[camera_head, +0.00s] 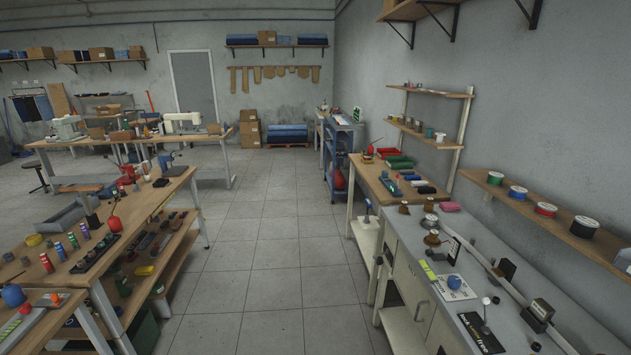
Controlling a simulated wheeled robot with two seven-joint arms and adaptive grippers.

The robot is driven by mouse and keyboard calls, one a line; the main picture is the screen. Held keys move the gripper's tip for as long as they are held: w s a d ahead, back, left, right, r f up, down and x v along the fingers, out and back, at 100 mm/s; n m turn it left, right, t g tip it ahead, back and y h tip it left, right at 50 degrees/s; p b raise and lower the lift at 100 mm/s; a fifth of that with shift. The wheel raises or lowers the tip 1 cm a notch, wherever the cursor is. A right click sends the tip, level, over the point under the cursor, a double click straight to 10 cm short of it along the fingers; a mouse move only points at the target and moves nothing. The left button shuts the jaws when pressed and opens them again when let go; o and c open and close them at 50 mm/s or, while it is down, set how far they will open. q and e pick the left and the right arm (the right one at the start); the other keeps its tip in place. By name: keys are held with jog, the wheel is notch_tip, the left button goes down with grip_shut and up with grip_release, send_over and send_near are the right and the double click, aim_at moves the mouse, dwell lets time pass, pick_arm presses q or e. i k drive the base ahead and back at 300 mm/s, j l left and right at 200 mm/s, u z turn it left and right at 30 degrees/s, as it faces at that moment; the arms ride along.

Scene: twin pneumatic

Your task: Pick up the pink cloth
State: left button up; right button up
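A small pink item (450,206), which looks like the folded pink cloth, lies on the grey-topped bench (405,232) at the right. It is near the bench's far end, close to the wall. It is small in view, so its folds cannot be made out. Neither of my grippers is in view.
Brown and metal parts (432,238) stand on the bench near the pink item. A wooden shelf (538,215) with several spools runs along the right wall. A cluttered wooden table (150,205) stands at the left. The tiled floor (270,260) between is clear.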

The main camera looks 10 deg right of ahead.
aim_at(444, 206)
jog(key=i, duration=3.9)
jog(key=i+z, duration=0.1)
jog(key=z, duration=1.6)
